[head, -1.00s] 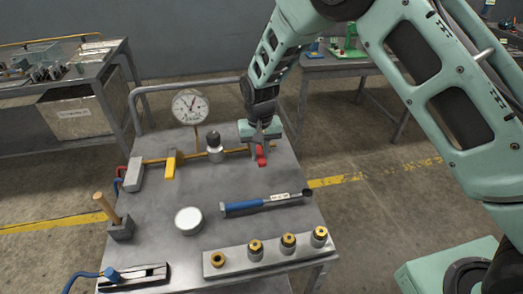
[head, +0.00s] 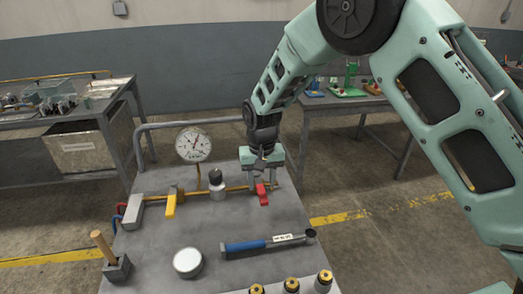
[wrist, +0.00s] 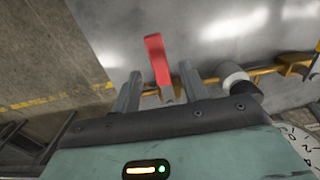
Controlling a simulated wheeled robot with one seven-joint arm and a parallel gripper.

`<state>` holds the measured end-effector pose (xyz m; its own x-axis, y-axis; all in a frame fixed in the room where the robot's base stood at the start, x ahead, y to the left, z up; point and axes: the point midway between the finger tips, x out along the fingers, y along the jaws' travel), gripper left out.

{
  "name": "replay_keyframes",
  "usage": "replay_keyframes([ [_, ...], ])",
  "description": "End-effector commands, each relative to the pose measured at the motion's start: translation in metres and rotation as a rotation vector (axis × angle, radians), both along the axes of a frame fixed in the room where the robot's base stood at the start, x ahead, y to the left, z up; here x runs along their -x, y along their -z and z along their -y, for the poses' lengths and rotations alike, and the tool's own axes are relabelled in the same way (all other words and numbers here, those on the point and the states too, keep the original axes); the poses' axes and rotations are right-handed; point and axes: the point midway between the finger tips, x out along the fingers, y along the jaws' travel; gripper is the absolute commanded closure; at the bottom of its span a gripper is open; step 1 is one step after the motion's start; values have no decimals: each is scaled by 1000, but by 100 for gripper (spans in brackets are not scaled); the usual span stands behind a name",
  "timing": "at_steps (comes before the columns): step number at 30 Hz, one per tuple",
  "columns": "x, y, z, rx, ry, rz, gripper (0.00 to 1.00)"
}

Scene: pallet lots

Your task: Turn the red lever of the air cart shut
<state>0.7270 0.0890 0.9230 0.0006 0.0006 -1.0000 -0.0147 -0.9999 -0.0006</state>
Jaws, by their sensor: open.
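The air cart (head: 215,225) has a grey top with a yellow pipe (head: 236,189) along its back. The red lever (head: 262,195) is at the right end of this pipe and points toward the cart's front, across the pipe. My gripper (head: 263,178) is pointed down over the lever's pipe end, its fingers apart. In the wrist view the red lever (wrist: 157,58) shows between the two open fingers of my gripper (wrist: 160,75), with gaps on both sides. The lever's base is partly hidden by my gripper.
A yellow lever (head: 171,203), a round gauge (head: 193,145) and a grey knob fitting (head: 217,184) stand left along the pipe. A blue-handled wrench (head: 246,246), a white round tin (head: 187,262) and brass-topped fittings (head: 291,285) lie nearer the front.

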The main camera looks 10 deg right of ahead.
Motion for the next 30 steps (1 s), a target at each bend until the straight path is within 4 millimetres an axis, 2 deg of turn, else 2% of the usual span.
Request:
replay_keyframes([
  [9, -1, -76, -1, -4, 1, 6, 56],
  [15, -1, -115, -1, -2, 1, 5, 56],
  [21, 0, -135, -1, -2, 1, 2, 56],
  [30, 0, -138, 0, -1, 1, 1, 56],
])
